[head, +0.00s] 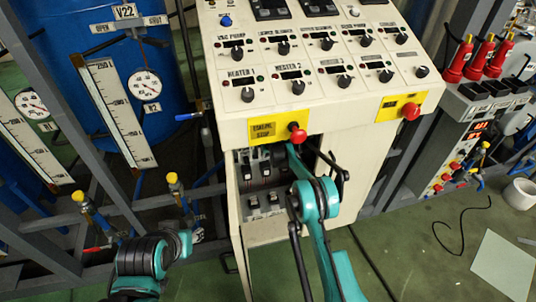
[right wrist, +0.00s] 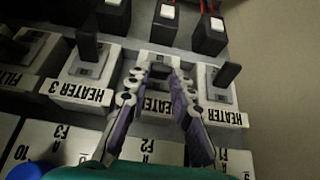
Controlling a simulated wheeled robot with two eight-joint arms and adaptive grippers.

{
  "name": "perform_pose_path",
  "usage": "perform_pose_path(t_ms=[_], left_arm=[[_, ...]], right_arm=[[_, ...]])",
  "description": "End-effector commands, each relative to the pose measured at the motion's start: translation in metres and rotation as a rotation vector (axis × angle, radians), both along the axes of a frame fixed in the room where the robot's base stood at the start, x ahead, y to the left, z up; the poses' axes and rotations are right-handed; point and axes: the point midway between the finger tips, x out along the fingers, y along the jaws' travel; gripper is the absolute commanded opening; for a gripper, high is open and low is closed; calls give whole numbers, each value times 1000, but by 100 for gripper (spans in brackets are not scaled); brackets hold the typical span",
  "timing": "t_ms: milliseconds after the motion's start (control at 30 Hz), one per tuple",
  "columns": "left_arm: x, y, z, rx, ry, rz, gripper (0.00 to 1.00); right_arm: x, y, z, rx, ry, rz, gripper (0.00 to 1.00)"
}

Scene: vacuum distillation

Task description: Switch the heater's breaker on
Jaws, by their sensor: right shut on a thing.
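The breakers (head: 255,203) sit inside the open lower front of the cream control cabinet (head: 210,135). My right gripper (right wrist: 160,75) reaches in there and is shut on the lever of the middle heater breaker. Its label (right wrist: 158,106), partly covered by the fingers, reads "EATER". The Heater 3 breaker (right wrist: 88,62) is to its left in the right wrist view and the Heater 1 breaker (right wrist: 222,88) to its right. Their black levers stand free of the fingers. In the head view my right fingertips are hidden in the cabinet. Only part of my left arm shows, lower left.
The sloping panel above has knobs (head: 247,95), a yellow emergency-stop plate (head: 265,132) and a red button (head: 298,136) just over the opening. Pipes and gauges (head: 145,84) stand at left. A second box with red plugs (head: 482,57) stands at right.

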Motion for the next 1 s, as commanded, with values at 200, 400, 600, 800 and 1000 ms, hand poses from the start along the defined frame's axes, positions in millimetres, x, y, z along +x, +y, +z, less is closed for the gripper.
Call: perform_pose_path(t_ms=[200,400,600,800,1000], left_arm=[[0,0,0,0,0,0,40],[0,0,0,0,0,0,40],[0,0,0,0,0,0,40],[0,0,0,0,0,0,40],[0,0,0,0,0,0,40]], right_arm=[[0,0,0,0,0,0,0],[0,0,0,0,0,0,43],[0,0,0,0,-1,0,43],[-3,-1,6,0,-1,0,43],[-20,-4,27,0,0,0,43]])
